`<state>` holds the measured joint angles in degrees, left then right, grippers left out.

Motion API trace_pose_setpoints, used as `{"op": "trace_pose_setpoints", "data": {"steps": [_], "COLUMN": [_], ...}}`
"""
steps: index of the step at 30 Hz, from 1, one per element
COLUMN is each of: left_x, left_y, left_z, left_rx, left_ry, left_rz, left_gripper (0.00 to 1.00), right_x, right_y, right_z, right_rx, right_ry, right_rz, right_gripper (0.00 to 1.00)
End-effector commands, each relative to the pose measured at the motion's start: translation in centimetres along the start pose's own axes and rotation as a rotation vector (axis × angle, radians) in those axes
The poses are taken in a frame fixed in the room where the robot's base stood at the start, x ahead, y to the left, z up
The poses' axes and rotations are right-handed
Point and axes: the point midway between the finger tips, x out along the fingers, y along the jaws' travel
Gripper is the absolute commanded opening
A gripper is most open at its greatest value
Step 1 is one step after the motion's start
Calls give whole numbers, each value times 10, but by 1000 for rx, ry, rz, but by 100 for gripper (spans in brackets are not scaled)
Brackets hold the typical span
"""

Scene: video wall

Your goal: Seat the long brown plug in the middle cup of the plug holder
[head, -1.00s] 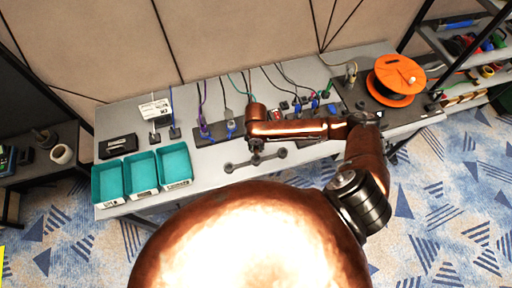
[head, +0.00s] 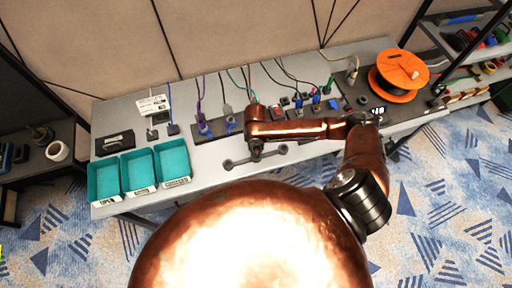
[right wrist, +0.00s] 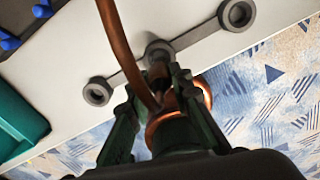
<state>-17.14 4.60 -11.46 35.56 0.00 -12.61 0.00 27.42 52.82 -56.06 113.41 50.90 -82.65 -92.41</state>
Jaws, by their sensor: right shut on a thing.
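The plug holder (head: 240,161) is a dark grey bar with three ring cups, lying near the front edge of the table. In the right wrist view its left cup (right wrist: 98,91) and right cup (right wrist: 237,15) show empty. The middle cup (right wrist: 157,47) is partly hidden behind my gripper. My right gripper (right wrist: 160,95) is shut on the brown plug (right wrist: 158,76), of which little shows, at the middle cup. I cannot tell whether the plug is inside the cup. A brown cable (right wrist: 117,45) crosses in front. My left gripper is not in view.
Three teal bins (head: 138,170) stand at the table's left front. A dark strip of plugs and cables (head: 215,129) runs behind the holder. An orange cable reel (head: 399,72) sits at the back right. Bare table surrounds the holder.

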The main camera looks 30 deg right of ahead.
Motion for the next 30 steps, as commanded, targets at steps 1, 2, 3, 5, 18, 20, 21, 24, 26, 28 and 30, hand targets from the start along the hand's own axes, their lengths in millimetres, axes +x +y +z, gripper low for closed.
{"op": "trace_pose_setpoints", "data": {"steps": [1,2,3,5,18,20,21,24,26,28,30], "left_x": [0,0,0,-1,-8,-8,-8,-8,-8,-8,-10], "left_y": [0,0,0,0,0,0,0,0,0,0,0], "left_z": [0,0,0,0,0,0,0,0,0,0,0], "left_rx": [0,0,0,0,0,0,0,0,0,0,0], "left_ry": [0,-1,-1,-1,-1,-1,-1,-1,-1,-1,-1], "left_rz": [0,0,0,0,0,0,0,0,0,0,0], "left_gripper": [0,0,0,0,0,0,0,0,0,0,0], "right_x": [0,0,0,0,0,0,0,0,0,0,0], "right_y": [0,0,0,0,0,0,0,0,0,0,0], "right_z": [0,0,0,0,1,0,0,0,0,0,0], "right_rx": [0,0,0,0,0,0,0,0,0,0,0], "right_ry": [0,0,0,0,0,0,0,0,0,0,0], "right_rz": [0,0,0,0,-1,0,0,0,0,0,0], "right_gripper": [0,0,0,0,0,0,0,0,0,0,0]}}
